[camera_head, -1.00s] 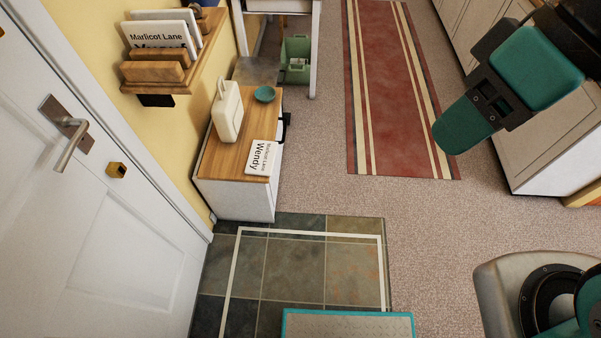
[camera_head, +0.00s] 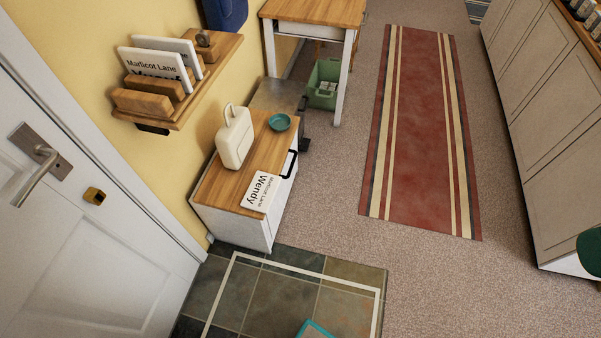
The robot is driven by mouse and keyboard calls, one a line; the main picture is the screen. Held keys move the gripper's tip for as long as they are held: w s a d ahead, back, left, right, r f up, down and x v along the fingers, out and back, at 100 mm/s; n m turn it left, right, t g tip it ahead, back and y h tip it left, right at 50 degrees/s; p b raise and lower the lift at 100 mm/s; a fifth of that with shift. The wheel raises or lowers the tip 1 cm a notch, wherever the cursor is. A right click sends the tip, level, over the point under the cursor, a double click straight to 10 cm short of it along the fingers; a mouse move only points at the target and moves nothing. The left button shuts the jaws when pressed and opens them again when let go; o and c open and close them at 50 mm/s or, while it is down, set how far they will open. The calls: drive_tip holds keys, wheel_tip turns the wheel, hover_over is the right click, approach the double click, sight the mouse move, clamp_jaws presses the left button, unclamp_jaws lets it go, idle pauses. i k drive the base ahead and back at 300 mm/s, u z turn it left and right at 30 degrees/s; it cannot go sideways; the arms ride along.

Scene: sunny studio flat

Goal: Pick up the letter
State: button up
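A white letter (camera_head: 262,191) marked "Wendy" lies flat on the wooden top of a small white cabinet (camera_head: 233,229) by the left wall. It lies near the front corner of that top, close to the edge. Other white letters (camera_head: 158,66), one reading "Marlicot Lane", stand in a wooden wall rack (camera_head: 190,101) above and to the left. My gripper is not in view; only a small green part of my arm shows at the right edge.
A white bag-like object (camera_head: 234,140) and a teal bowl (camera_head: 279,122) share the cabinet top. A white door stands at left. A desk (camera_head: 313,28) and green bin (camera_head: 325,84) are behind. The carpet between the cabinet and red rug (camera_head: 420,135) is clear.

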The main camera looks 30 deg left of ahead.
sight(259, 197)
drive_tip(key=u, duration=0.1)
drive_tip(key=i, duration=1.45)
drive_tip(key=u, duration=0.5)
